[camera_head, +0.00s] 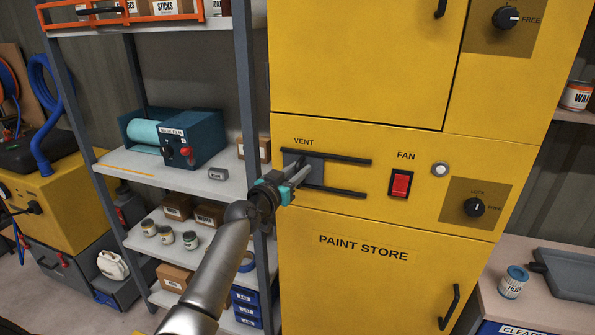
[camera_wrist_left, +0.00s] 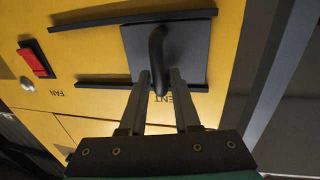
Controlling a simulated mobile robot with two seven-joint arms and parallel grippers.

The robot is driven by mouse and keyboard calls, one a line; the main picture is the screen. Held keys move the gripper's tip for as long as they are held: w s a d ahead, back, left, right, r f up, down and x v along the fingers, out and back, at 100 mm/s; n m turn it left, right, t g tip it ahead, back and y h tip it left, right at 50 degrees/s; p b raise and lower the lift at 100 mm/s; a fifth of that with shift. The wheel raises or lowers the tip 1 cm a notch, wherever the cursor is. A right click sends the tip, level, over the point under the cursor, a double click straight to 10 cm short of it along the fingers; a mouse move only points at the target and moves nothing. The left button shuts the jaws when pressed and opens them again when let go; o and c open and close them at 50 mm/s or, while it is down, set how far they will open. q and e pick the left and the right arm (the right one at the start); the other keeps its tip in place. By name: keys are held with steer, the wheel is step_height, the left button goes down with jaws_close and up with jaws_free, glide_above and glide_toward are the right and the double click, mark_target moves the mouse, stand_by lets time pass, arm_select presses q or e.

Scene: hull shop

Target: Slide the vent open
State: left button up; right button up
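The vent cover (camera_head: 303,168) is a dark grey plate between two black horizontal rails on the yellow paint store cabinet (camera_head: 372,225). It sits at the left end of the rails in the head view. In the left wrist view the vent cover (camera_wrist_left: 196,48) appears upside down, with a dark curved handle (camera_wrist_left: 157,48). My left gripper (camera_head: 300,175) reaches the vent from the lower left. In the left wrist view its two fingers (camera_wrist_left: 160,82) stand on either side of the handle, with hardly any gap showing. My right gripper is out of view.
A red fan switch (camera_head: 400,184), a round button (camera_head: 440,169) and a lock knob (camera_head: 474,207) are right of the vent. A grey shelf post (camera_head: 245,80) stands close to the left of the cabinet. The cabinet face between the rails' right part is clear.

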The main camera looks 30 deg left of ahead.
arm_select(q)
jaws_close()
steer(key=shift+r, duration=0.25)
stand_by(0.8)
